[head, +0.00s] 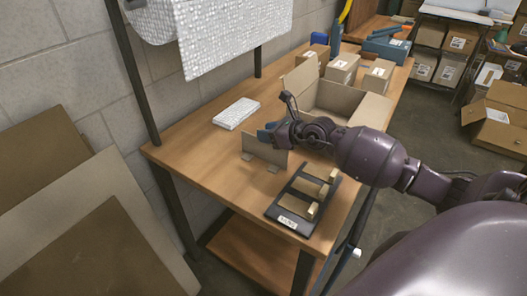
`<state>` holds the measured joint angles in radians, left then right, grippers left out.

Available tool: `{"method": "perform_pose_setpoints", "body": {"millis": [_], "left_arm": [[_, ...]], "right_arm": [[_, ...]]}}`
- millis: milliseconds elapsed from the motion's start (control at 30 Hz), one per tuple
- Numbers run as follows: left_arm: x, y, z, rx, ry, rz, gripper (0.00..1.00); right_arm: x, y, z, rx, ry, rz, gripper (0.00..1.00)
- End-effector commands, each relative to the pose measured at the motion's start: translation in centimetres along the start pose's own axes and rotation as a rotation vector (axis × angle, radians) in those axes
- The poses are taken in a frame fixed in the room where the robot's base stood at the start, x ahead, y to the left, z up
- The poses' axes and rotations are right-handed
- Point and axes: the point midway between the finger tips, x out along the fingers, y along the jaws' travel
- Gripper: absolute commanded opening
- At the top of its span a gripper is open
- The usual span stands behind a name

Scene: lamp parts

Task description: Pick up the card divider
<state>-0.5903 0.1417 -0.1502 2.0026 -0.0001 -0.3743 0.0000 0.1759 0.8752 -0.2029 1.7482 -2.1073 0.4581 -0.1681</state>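The card divider (264,151) is a flat brown cardboard panel standing upright near the table's left-middle, with small grey tabs at its foot. My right gripper (268,134) is at the panel's upper edge, coming in from the right. A blue-grey part at the gripper's end overlaps or sits just behind that edge. I cannot tell whether the fingers are around the panel or only beside it. My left gripper is not in view.
A dark rack (303,199) with cardboard pieces lies at the table's near end. An open carton (333,97) stands behind my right arm, with small boxes (342,67) beyond. A white wrapped pad (236,113) lies behind the divider. Wood (207,145) at left is clear.

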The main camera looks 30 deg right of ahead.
Motion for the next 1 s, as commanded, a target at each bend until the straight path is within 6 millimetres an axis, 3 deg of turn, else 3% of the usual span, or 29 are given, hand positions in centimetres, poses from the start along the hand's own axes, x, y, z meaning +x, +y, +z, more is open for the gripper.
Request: {"method": "perform_pose_setpoints", "body": {"millis": [167,400,833,1000], "left_arm": [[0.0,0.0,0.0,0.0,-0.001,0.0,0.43],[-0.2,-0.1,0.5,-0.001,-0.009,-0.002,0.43],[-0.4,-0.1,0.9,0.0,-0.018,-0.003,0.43],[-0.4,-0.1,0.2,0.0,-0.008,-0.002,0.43]], "right_arm": [[0.0,0.0,0.0,0.0,-0.001,0.0,0.35],[0.0,0.0,0.0,0.0,-0.001,0.0,0.0],[-0.1,0.0,0.2,0.0,-0.001,0.0,0.0],[-0.6,0.0,1.5,0.0,-0.004,0.0,0.0]]}}
